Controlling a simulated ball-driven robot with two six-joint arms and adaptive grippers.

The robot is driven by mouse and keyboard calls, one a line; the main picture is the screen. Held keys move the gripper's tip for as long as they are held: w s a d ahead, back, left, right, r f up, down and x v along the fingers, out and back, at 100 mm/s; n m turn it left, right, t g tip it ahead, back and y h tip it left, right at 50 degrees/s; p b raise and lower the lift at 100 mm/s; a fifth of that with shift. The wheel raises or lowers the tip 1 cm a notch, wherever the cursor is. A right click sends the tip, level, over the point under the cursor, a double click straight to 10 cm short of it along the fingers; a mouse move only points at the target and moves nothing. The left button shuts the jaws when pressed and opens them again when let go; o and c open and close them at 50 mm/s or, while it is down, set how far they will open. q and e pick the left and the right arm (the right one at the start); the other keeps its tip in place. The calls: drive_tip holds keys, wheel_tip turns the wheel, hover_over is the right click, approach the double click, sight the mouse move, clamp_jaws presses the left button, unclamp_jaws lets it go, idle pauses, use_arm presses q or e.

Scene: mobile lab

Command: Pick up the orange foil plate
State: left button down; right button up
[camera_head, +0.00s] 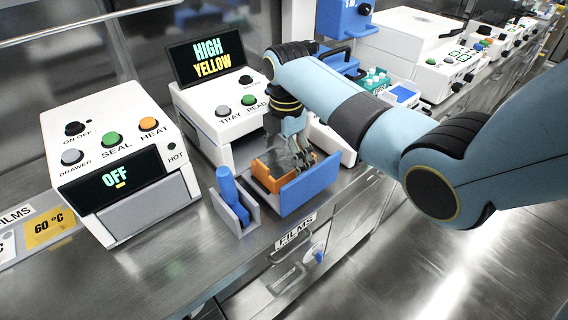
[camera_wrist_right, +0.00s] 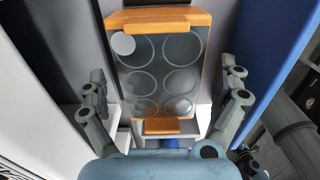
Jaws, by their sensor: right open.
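The orange foil plate (camera_head: 264,176) lies in an open blue tray (camera_head: 311,186) in front of the instrument whose screen reads HIGH YELLOW. In the right wrist view the foil plate (camera_wrist_right: 160,62) has orange ends and a grey, see-through-looking face with several round wells. My right gripper (camera_head: 302,152) reaches down over the tray and partly hides the plate. In the right wrist view its open fingers (camera_wrist_right: 167,98) stand on either side of the plate, with a gap to it on both sides. My left gripper is not in view.
A blue upright object in a small grey-blue holder (camera_head: 233,203) stands just left of the tray. The sealer reading OFF (camera_head: 112,165) stands farther left. The HIGH YELLOW instrument (camera_head: 212,118) is behind the tray. A drawer labelled FILMS (camera_head: 294,232) is below the bench edge.

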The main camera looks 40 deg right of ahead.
sight(286, 156)
drive_tip(key=shift+f, duration=0.75)
drive_tip(key=c, duration=1.2)
drive_tip(key=shift+r, duration=0.15)
wheel_tip(286, 156, up, 18)
drive_tip(key=p, duration=0.3)
